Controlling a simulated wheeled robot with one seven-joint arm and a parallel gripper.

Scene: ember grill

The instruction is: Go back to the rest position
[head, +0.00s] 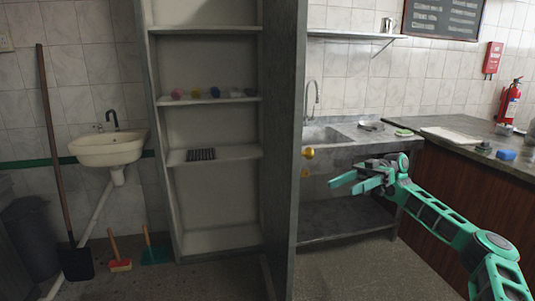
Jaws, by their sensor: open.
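My gripper (343,184) is on the right of the head view, at the end of my green arm, which reaches in from the lower right. Its two green fingers point left and are parted, with nothing between them. It is in the air in front of the steel sink unit. The edge of the open cabinet door (292,130) with its brass knob (309,153) is to the left of the fingertips. A gap shows between fingers and knob in the picture, but the depth between them is hard to tell.
The tall cabinet (212,125) has small coloured items and a dark grate (201,154) on its shelves. A wooden counter (460,180) stands right, near my arm. A washbasin (108,149), shovel (76,262) and brushes are left. Floor (350,270) shows clear in front.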

